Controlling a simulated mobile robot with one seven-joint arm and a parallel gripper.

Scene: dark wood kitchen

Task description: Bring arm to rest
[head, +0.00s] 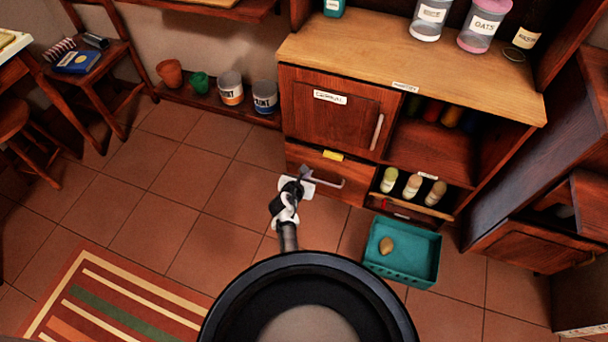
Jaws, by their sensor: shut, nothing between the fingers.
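My gripper (305,183) is shut and empty. It is at the end of my arm, in front of the lower wooden drawer (312,168) of the cabinet, close to its metal handle (330,183). I cannot tell whether it touches the handle. The lower part of my arm is hidden behind my own round body at the bottom of the view.
A teal crate (403,276) with a brown round item (386,245) stands on the floor right of my gripper. Cabinet shelves hold several bottles. A striped rug (110,305) lies at lower left. The tiled floor (180,205) to the left is clear.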

